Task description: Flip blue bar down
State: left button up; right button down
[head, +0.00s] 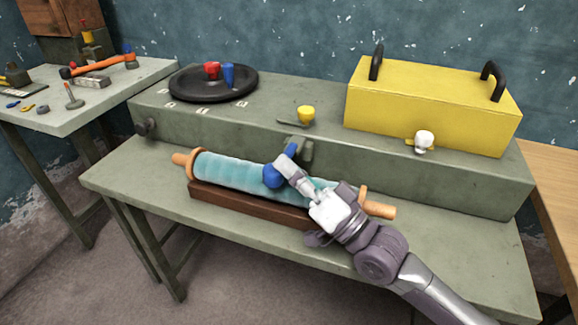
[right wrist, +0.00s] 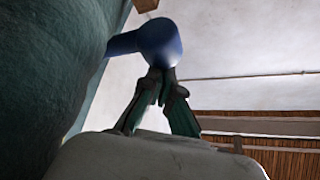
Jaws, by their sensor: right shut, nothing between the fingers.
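The blue bar (head: 290,151) is joined to a small green bracket on the front of the long green box. It reaches out and down to the left in the head view, ending in a round blue knob (head: 272,177). My right gripper (head: 283,166) is shut and empty, with its fingertips at the bar and hiding part of it. In the right wrist view, the closed fingertips (right wrist: 160,82) lie just below the blue knob (right wrist: 158,42) in the picture. They overlap its edge, and I cannot tell whether they touch it. My left gripper is not in view.
A pale blue roller (head: 240,178) with wooden handles lies on a brown base (head: 245,204) below the bar, partly behind my right arm. The green box (head: 180,125) carries a black dish (head: 190,88), a yellow knob (head: 306,114) and a yellow case (head: 425,105). The table's front left is clear.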

jog(key=shift+s+a+f, duration=0.1)
jog(key=shift+a+f, duration=0.05)
jog(key=shift+f, duration=0.35)
notch_tip(320, 180, up, 11)
